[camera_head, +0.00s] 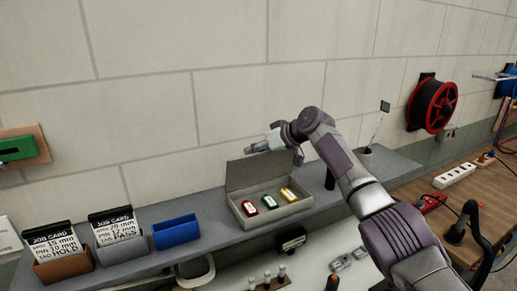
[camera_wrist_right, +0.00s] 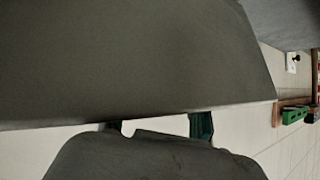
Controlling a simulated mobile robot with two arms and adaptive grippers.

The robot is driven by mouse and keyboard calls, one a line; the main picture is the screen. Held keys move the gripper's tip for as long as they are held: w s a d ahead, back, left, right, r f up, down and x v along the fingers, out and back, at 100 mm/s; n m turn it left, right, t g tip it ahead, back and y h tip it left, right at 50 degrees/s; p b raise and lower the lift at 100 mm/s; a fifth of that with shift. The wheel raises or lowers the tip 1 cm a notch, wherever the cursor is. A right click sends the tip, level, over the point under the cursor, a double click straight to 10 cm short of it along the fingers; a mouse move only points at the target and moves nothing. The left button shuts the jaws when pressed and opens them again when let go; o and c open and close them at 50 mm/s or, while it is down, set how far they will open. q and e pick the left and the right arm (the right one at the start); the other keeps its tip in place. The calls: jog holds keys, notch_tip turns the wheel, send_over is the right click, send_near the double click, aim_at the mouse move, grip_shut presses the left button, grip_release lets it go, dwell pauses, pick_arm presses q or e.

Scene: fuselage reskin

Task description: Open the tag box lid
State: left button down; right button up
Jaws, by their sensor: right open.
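The grey tag box (camera_head: 268,212) sits on the wall shelf in the head view. Its lid (camera_head: 258,169) stands raised at the back, so the inside shows. A red tag (camera_head: 249,208), a green tag (camera_head: 269,202) and a yellow tag (camera_head: 288,194) lie inside. My right gripper (camera_head: 258,147) is open at the lid's top edge, pointing left. In the right wrist view a broad grey surface, apparently the lid (camera_wrist_right: 130,60), fills the upper part, with the finger parts at its edge. I cannot tell whether they touch it. My left gripper is out of view.
A blue bin (camera_head: 177,232) and two job card holders stand left of the box. A dark cylinder (camera_head: 330,179) and a grey cup (camera_head: 366,158) stand to its right. The wall is close behind the shelf. A wooden bench (camera_head: 415,196) with a power strip (camera_head: 455,176) is at right.

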jog(key=v, duration=1.2)
jog(key=shift+f, duration=0.1)
